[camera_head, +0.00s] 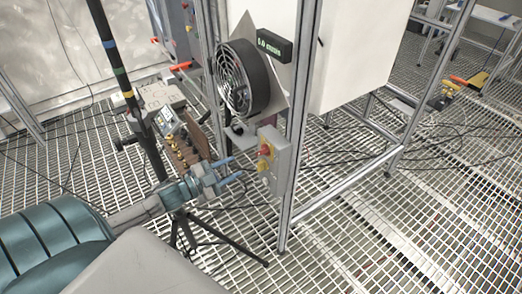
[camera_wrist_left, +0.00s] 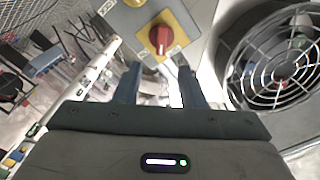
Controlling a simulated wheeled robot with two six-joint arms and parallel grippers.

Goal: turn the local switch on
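A grey switch box (camera_head: 280,158) is mounted on the metal frame post in the head view. A red rotary knob on a yellow plate (camera_head: 265,151) sits on its face. In the left wrist view the red knob (camera_wrist_left: 160,39) stands upright in the picture, just beyond the fingertips. My left gripper (camera_head: 236,169) is open and empty, a short way in front of the box. In the left wrist view its two blue fingers (camera_wrist_left: 160,72) are spread, with the knob roughly centred between them and apart from them. My right gripper is not in view.
A round caged fan (camera_head: 242,78) is just above the box; it also shows at right in the wrist view (camera_wrist_left: 280,55). A green-lit display (camera_head: 274,46) is above. A black tripod (camera_head: 215,235) stands below my left gripper. The grating floor (camera_head: 400,230) is clear at right.

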